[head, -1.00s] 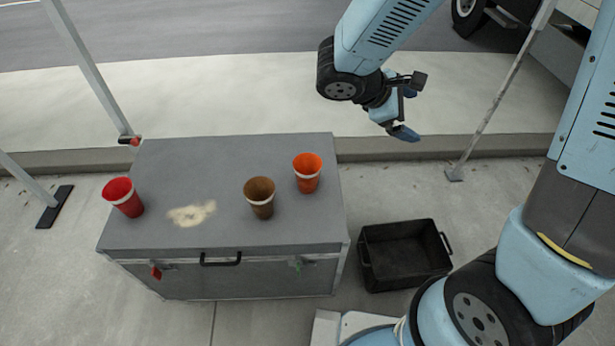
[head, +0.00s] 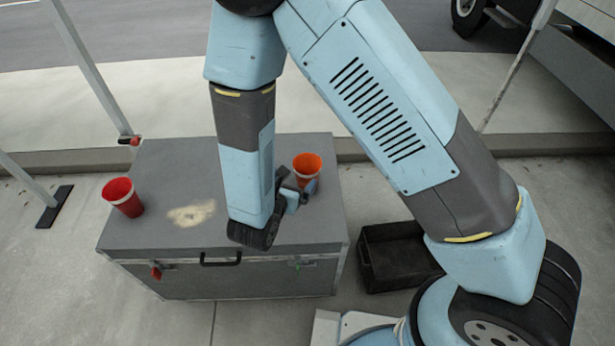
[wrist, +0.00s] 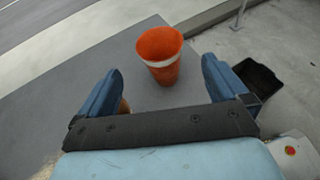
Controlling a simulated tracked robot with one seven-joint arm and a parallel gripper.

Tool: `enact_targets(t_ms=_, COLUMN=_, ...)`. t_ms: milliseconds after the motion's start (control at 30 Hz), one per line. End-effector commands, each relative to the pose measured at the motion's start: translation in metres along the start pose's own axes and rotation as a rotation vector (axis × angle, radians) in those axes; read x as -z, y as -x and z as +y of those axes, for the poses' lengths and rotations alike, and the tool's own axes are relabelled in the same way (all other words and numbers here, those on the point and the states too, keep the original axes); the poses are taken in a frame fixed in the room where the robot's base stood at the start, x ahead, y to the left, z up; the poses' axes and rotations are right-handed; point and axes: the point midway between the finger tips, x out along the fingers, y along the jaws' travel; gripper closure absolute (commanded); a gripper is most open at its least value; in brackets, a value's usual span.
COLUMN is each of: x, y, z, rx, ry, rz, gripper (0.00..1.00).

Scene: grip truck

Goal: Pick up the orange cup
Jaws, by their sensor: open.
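The orange cup (head: 307,168) with a white band stands upright near the right end of the grey case top. In the wrist view the orange cup (wrist: 160,52) is ahead of my gripper (wrist: 158,85), centred between its two blue fingers and a little beyond the tips. My gripper is open, with nothing held. In the head view my gripper (head: 306,188) is low over the case, at the near side of the cup; my own arm partly hides it. A small brown patch beside the left finger in the wrist view is mostly hidden.
A red cup (head: 123,197) stands at the left end of the grey case (head: 160,160). A pale stain (head: 191,213) marks the case top. A black open crate (head: 395,258) sits on the ground to the right. The brown cup is hidden behind my arm in the head view.

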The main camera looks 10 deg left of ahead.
Motion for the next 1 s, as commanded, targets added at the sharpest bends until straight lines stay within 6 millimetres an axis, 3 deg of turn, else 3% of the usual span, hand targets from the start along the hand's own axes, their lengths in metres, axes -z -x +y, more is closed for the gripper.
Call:
enact_targets(t_ms=167, x=0.004, y=-0.015, z=0.002, rx=-0.01, ry=0.009, rz=0.0, gripper=0.0)
enact_targets(t_ms=500, x=0.004, y=-0.071, z=0.003, rx=-0.009, ry=0.009, rz=0.001, gripper=0.0)
enact_targets(t_ms=867, x=0.005, y=-0.091, z=0.003, rx=-0.01, ry=0.009, rz=0.0, gripper=0.0)
enact_targets(t_ms=1000, x=0.008, y=-0.108, z=0.003, rx=-0.008, ry=0.009, rz=0.0, gripper=0.0)
